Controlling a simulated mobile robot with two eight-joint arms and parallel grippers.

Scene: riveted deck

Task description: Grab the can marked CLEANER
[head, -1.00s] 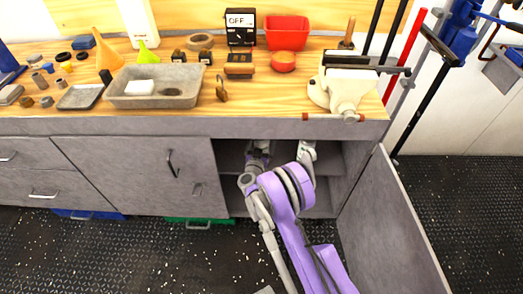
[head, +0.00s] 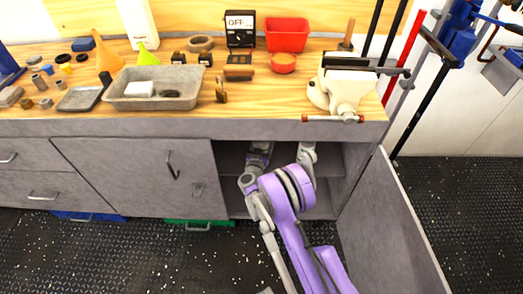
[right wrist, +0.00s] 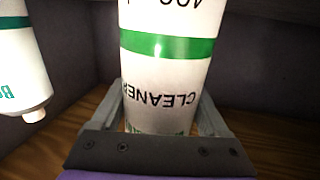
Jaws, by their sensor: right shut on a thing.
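The can marked CLEANER (right wrist: 165,75) is white with a green band and fills the middle of the right wrist view. Its lettering appears upside down there. My right gripper (right wrist: 168,115) has one finger on each side of the can and is shut on it. In the head view my purple right arm reaches into the open cabinet under the bench, where the can and fingertips cannot be clearly made out. My left gripper is not in view.
A second white container (right wrist: 22,60) with green lettering is close by on the left in the wrist view. The open cabinet door (head: 390,225) stands right of my arm. The cluttered workbench top (head: 300,95) lies above the cabinet opening.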

